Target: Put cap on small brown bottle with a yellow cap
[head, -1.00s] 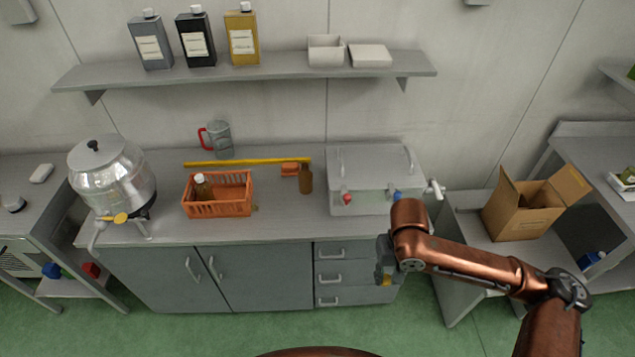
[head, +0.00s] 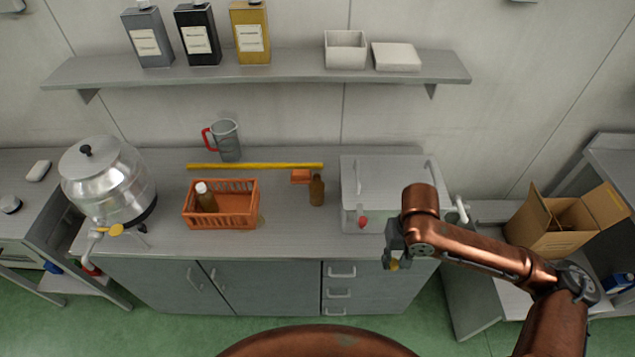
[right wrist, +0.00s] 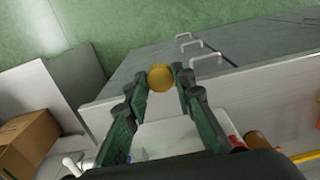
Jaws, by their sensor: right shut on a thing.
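The small brown bottle (head: 317,190) stands upright on the counter, right of the orange basket; no cap shows on it. In the right wrist view, a brown shape (right wrist: 258,142) at the lower right looks like this bottle. My right gripper (head: 392,257) is shut on the yellow cap (head: 394,266), near the counter's front edge, right of and nearer than the bottle. In the right wrist view the round yellow cap (right wrist: 160,78) sits between the fingertips (right wrist: 161,80). My left gripper is not in view.
The orange basket (head: 235,222) holds a white-capped brown bottle (head: 206,199). A small orange block (head: 300,176) and a yellow rod (head: 255,166) lie behind the bottle. The counter before the bottle is clear.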

